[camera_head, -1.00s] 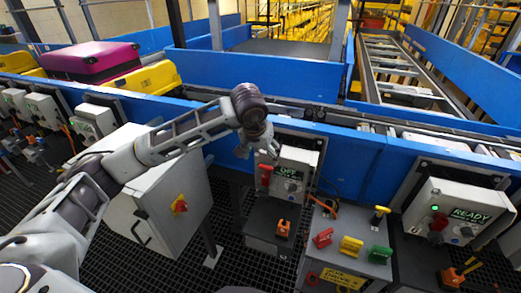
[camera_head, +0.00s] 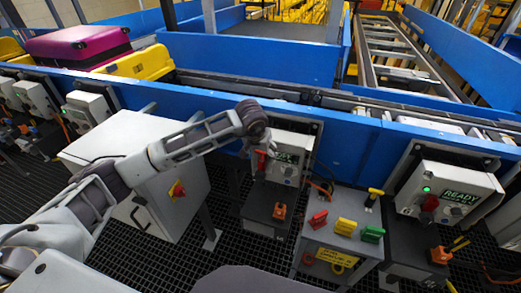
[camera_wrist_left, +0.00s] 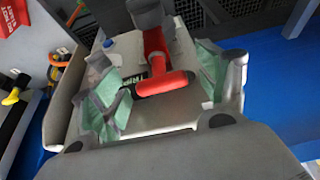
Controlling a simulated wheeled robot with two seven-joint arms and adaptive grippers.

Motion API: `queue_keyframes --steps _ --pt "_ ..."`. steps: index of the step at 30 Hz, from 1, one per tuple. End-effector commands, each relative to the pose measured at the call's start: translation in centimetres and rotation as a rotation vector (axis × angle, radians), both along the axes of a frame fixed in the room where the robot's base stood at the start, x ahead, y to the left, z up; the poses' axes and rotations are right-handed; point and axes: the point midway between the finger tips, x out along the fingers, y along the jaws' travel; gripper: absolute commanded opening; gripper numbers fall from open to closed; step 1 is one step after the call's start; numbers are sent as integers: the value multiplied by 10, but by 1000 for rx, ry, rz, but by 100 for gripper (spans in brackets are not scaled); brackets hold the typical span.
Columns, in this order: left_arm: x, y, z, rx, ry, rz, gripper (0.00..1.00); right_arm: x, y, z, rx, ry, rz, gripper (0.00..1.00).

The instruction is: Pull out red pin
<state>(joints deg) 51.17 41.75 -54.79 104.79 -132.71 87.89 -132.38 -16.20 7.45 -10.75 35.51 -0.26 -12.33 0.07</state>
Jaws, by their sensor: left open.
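The red pin (camera_head: 261,161) is on the front of the middle control box (camera_head: 294,146), left of its small display. In the left wrist view the red pin (camera_wrist_left: 162,80) shows as a T-shaped handle, its crossbar lying between the two pale green finger pads. My left gripper (camera_head: 262,146) is at this box, just above the pin in the head view. Its fingers (camera_wrist_left: 163,92) are open, one on each side of the handle, with a gap visible. The pin's inner end is hidden. My right gripper is not in view.
A similar box reading READY (camera_head: 445,190) is further right. A blue conveyor wall (camera_head: 345,150) runs behind. A large grey cabinet (camera_head: 185,205) stands left.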

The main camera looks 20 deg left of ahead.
Motion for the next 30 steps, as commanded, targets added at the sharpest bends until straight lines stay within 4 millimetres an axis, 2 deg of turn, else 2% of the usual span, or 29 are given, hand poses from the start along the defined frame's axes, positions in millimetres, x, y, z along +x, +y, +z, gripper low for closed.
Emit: queue_keyframes --steps 11,22,30 --pt "1 0 -2 0 0 -1 74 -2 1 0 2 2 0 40" --pt "1 0 -2 0 0 -1 26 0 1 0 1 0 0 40" --pt "1 0 0 -1 0 -1 25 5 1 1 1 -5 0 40"
